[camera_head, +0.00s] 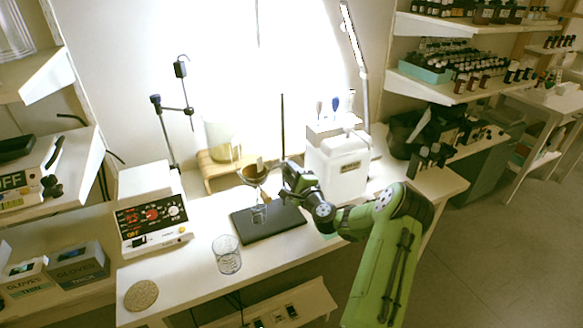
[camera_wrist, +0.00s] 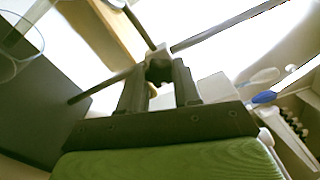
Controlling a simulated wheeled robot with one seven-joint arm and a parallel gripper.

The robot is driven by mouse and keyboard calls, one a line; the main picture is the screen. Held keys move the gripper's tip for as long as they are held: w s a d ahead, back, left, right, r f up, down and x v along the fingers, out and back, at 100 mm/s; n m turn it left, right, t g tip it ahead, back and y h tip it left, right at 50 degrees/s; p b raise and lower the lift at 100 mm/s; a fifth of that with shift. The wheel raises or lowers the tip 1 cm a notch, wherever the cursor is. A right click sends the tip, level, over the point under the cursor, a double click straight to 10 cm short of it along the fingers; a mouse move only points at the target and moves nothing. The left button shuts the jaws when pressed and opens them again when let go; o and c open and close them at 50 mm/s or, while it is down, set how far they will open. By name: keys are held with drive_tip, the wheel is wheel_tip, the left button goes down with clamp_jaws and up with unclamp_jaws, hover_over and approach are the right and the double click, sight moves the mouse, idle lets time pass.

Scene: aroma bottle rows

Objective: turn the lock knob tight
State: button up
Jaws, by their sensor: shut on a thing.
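In the head view my gripper (camera_head: 287,178) is beside the upright rod (camera_head: 282,125) of the stand and hides the knob. The stand has a flat black base (camera_head: 285,219). A bowl-like funnel (camera_head: 252,174) is held left of my gripper, with a small glass (camera_head: 258,214) below it.
A glass beaker (camera_head: 227,256) and a cork mat (camera_head: 141,295) stand at the front left. Another stand (camera_head: 168,135) rises at the back.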

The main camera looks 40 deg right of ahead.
drive_tip(key=m+p, duration=0.9)
drive_tip(key=m, duration=0.4)
drive_tip(key=shift+a+m+p, duration=0.1)
drive_tip(key=shift+m+p, duration=0.2)
drive_tip(key=shift+m, duration=0.1)
drive_tip(key=shift+m+p, duration=0.95)
drive_tip(key=shift+m, duration=1.15)
drive_tip(key=o, duration=1.1)
drive_tip(key=shift+c, duration=0.2)
drive_tip(key=shift+a+f, duration=0.1)
